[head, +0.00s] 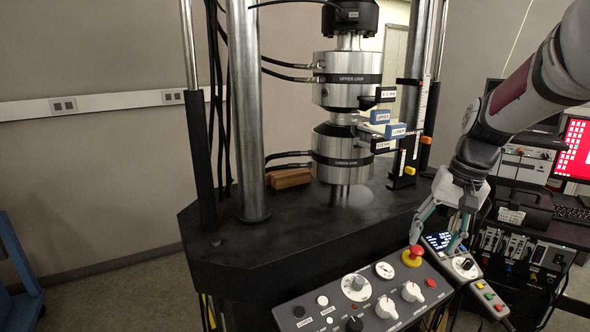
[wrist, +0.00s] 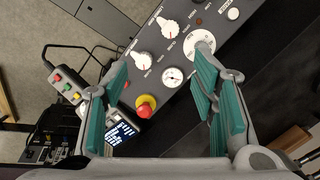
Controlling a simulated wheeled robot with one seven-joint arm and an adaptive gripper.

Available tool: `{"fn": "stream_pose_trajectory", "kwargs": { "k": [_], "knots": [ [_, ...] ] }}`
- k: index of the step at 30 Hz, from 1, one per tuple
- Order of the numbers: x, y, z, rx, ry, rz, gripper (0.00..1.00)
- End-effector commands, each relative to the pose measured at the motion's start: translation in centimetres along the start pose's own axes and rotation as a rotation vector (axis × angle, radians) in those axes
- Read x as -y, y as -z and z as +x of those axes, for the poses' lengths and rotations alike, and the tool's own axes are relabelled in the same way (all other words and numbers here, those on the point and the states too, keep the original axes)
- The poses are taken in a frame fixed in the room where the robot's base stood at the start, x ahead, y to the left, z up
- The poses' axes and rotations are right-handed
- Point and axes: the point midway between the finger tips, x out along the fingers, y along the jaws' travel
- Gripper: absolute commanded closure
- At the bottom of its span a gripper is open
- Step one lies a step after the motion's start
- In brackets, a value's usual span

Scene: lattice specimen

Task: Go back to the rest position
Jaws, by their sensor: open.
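My gripper (head: 440,232) hangs fingers down on the right side of the head view, by the right end of the control panel (head: 330,303) and over the small handheld controller (head: 466,268). In the wrist view my gripper (wrist: 162,100) has its two teal-padded fingers wide apart with nothing between them touching the pads. The red emergency stop button (head: 412,256) on its yellow ring shows between the fingers in the wrist view (wrist: 145,108). I cannot tell how far above the panel the fingertips are.
The testing machine's upper grip (head: 345,80) and lower grip (head: 338,155) stand behind the panel, between steel columns (head: 247,110). An orange-brown block (head: 291,178) lies on the black machine base (head: 290,222). A red-lit monitor (head: 576,148) stands at right. A blue cart (head: 20,275) is far left.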

Motion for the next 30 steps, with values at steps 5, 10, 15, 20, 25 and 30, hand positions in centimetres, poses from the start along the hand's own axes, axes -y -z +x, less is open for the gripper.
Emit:
{"fn": "stream_pose_trajectory", "kwargs": {
  "k": [5,10,15,20,25,30],
  "knots": [
    [2.0,-7.2,-5.7,-0.064,-0.024,-0.090,0.47],
    [2.7,-13.9,-9.2,-0.120,-0.047,-0.171,0.47],
    [2.5,-20.5,-11.4,-0.181,-0.071,-0.252,0.47],
    [1.7,-26.1,-12.4,-0.240,-0.093,-0.323,0.47],
    [0.7,-29.8,-12.5,-0.285,-0.110,-0.376,0.47],
    [0.2,-31.2,-12.2,-0.303,-0.118,-0.396,0.47]
  ]
}}
